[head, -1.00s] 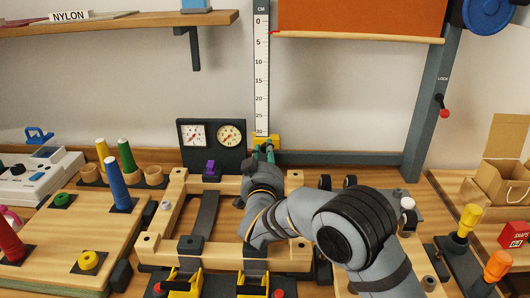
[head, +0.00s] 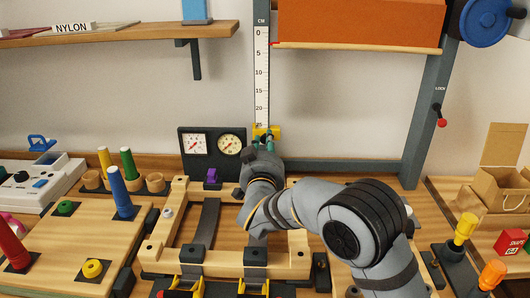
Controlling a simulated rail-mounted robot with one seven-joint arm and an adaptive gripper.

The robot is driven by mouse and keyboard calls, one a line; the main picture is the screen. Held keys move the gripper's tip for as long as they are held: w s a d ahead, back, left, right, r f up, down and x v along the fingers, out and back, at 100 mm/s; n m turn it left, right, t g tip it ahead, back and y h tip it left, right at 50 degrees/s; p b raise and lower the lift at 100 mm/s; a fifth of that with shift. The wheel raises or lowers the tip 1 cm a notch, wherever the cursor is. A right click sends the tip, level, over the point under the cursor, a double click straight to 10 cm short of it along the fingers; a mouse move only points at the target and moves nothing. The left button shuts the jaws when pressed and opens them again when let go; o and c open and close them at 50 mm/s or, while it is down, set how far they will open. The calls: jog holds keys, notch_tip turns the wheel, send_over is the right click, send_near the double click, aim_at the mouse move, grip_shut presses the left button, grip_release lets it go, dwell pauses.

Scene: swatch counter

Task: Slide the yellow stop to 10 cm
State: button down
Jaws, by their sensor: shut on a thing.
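The yellow stop (head: 274,129) sits on the upright white scale (head: 262,80), which is marked in cm with 0 at the top and larger numbers lower down. The stop is near the scale's lower end, just below the 25 mark. My gripper (head: 263,138) is at the stop from the front, its greenish fingertips shut on it. My wrist hides part of the stop and the foot of the scale.
Two dials (head: 212,144) on a dark panel stand left of the scale. An orange cloth roll (head: 360,22) hangs at upper right with a wooden bar (head: 360,45) along its lower edge. A wooden frame (head: 175,215) lies below my arm. The wall beside the scale above my gripper is clear.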

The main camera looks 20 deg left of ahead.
notch_tip(320, 180, up, 15)
jog(key=p, duration=0.7)
jog(key=c, duration=1.8)
grip_release()
jog(key=shift+o, duration=1.2)
jog(key=shift+f, duration=0.1)
jog(key=shift+f, duration=0.1)
jog(key=v, duration=1.2)
